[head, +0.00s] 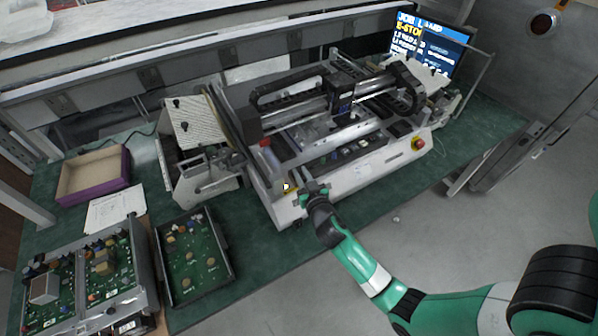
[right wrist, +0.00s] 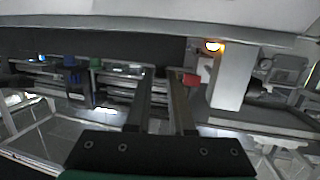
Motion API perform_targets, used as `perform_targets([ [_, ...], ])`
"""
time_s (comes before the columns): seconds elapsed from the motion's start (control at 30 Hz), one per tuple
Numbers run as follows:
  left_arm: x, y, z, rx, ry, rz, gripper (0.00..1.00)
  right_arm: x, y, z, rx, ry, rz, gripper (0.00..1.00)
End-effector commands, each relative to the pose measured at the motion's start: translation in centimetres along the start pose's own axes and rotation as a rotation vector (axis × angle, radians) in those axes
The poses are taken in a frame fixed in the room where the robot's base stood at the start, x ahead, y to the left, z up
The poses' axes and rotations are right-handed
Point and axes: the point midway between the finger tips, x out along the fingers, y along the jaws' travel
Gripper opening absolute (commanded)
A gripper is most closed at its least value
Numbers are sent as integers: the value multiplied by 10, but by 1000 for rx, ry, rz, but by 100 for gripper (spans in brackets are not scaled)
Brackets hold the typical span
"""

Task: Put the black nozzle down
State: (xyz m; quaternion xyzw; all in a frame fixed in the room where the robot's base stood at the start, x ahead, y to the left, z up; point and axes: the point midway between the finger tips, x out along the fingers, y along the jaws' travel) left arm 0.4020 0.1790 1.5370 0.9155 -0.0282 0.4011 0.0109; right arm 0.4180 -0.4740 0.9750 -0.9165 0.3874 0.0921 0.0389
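My right gripper (head: 314,188) is at the front edge of the white pick-and-place machine (head: 355,178), near its front left corner. In the right wrist view the two dark fingers (right wrist: 163,80) stand apart with a gap between them, and I see nothing clearly held there. The black nozzle cannot be made out in either view; it may be too small or hidden in the dark area by the fingertips. My left gripper is not in view.
A red knob (head: 418,143) is on the machine's front right. A monitor (head: 432,42) stands behind. Left on the green table are a purple-sided box (head: 127,166), a paper sheet (head: 115,208) and a black board tray (head: 222,243). Bare green table (head: 262,248) lies before the machine.

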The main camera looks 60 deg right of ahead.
Motion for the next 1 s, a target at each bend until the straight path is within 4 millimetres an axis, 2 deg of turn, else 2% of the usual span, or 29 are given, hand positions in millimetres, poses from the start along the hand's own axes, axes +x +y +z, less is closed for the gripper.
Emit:
perform_targets([
  [0.03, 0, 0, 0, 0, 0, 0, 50, 0, 0, 0, 0, 0, 0, 4],
  [0.07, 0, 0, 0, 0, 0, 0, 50, 0, 0, 0, 0, 0, 0, 0],
  [0.57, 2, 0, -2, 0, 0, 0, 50, -1, 0, -6, 1, 1, 0, 0],
  [0.77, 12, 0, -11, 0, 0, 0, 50, -7, 0, -34, 3, 4, 1, 0],
  [0.87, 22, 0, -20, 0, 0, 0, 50, -24, 8, -51, 2, 2, 2, 0],
  [1.0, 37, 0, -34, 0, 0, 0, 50, -60, 22, -84, 3, 2, 2, 0],
])
